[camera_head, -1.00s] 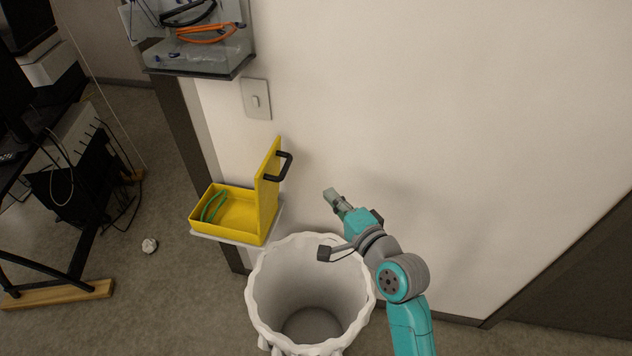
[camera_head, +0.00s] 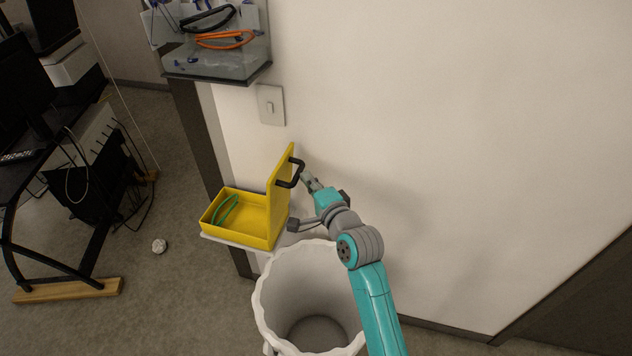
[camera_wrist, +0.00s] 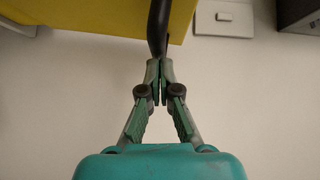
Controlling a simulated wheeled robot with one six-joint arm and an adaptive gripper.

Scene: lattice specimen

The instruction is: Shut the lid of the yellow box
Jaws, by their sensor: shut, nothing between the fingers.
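The yellow box (camera_head: 240,232) sits on a small wall shelf, with a green loop-shaped item (camera_head: 227,209) inside. Its yellow lid (camera_head: 278,196) stands upright on the box's right side, open. A black handle (camera_head: 298,173) sticks out from the lid's outer face. My gripper (camera_head: 305,177) is at the handle, to the right of the lid. In the wrist view, my gripper (camera_wrist: 159,98) has its fingertips together, just below the black handle (camera_wrist: 157,28); the yellow lid (camera_wrist: 100,14) is behind it. I cannot tell whether the fingertips touch the handle.
A white bin (camera_head: 290,290) stands open below my arm. A light switch (camera_head: 271,105) is on the wall above the box. A clear holder with glasses (camera_head: 222,60) hangs higher up. A desk (camera_head: 30,190) is at left. The wall to the right is bare.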

